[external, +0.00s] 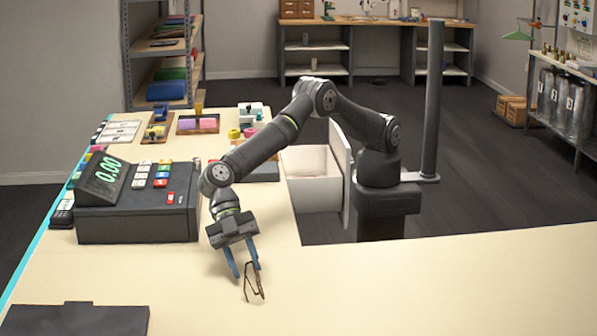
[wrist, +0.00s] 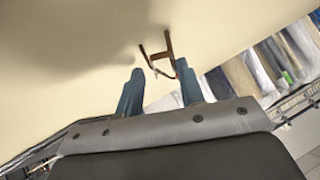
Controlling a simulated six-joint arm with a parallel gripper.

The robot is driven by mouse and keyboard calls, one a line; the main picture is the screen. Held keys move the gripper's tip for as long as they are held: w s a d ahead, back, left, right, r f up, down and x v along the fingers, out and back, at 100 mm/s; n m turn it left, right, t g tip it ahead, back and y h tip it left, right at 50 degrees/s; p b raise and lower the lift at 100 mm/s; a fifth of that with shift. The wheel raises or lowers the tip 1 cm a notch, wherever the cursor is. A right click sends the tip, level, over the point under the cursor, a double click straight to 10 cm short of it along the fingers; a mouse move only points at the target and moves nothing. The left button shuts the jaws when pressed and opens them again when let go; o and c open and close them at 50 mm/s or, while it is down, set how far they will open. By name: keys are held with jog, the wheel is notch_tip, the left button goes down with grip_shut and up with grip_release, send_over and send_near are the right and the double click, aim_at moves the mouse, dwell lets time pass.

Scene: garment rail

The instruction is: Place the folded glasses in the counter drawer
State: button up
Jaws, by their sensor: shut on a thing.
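The folded glasses (external: 254,281) are thin and brown, and hang from my gripper (external: 244,264) just above or at the counter top in the external view. I cannot tell whether they touch the counter. In the wrist view the glasses (wrist: 158,58) show between and beyond the two blue fingertips (wrist: 160,85). My gripper is shut on them, with the fingers spaced apart. The counter drawer (external: 313,178) is pulled open on the far side of the counter, behind my arm. Its pale inside looks empty where I can see it.
A cash register (external: 140,205) stands left of my gripper. A dark flat panel (external: 75,320) lies at the front left. The counter's right side is clear.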

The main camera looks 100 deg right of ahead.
notch_tip(320, 180, up, 18)
dwell(0.6)
jog(key=w+d+m+t, duration=0.3)
jog(key=w+d, duration=0.5)
jog(key=d, duration=0.3)
jog(key=w+d+m+t, duration=0.2)
jog(key=w+d+m, duration=0.2)
jog(key=w+d, duration=0.5)
jog(key=w+d+m+t, duration=0.3)
jog(key=w+d, duration=0.3)
jog(key=d, duration=0.7)
jog(key=s+d+f+m+t+h, duration=0.1)
jog(key=d+f+m+h, duration=0.2)
jog(key=d, duration=1.1)
jog(key=s+d+f+m+t+h, duration=0.1)
jog(key=d+f+m, duration=0.4)
jog(key=d, duration=0.9)
jog(key=s+d+f+m+t+h, duration=0.1)
jog(key=d+f+m+t+h, duration=0.2)
jog(key=d+f, duration=0.4)
jog(key=shift+d+m+h, duration=0.35)
jog(key=shift+d+h, duration=0.15)
jog(key=shift+d, duration=1.5)
jog(key=shift+d+m+h, duration=0.35)
jog(key=shift+d+h, duration=0.15)
jog(key=shift+d, duration=1.45)
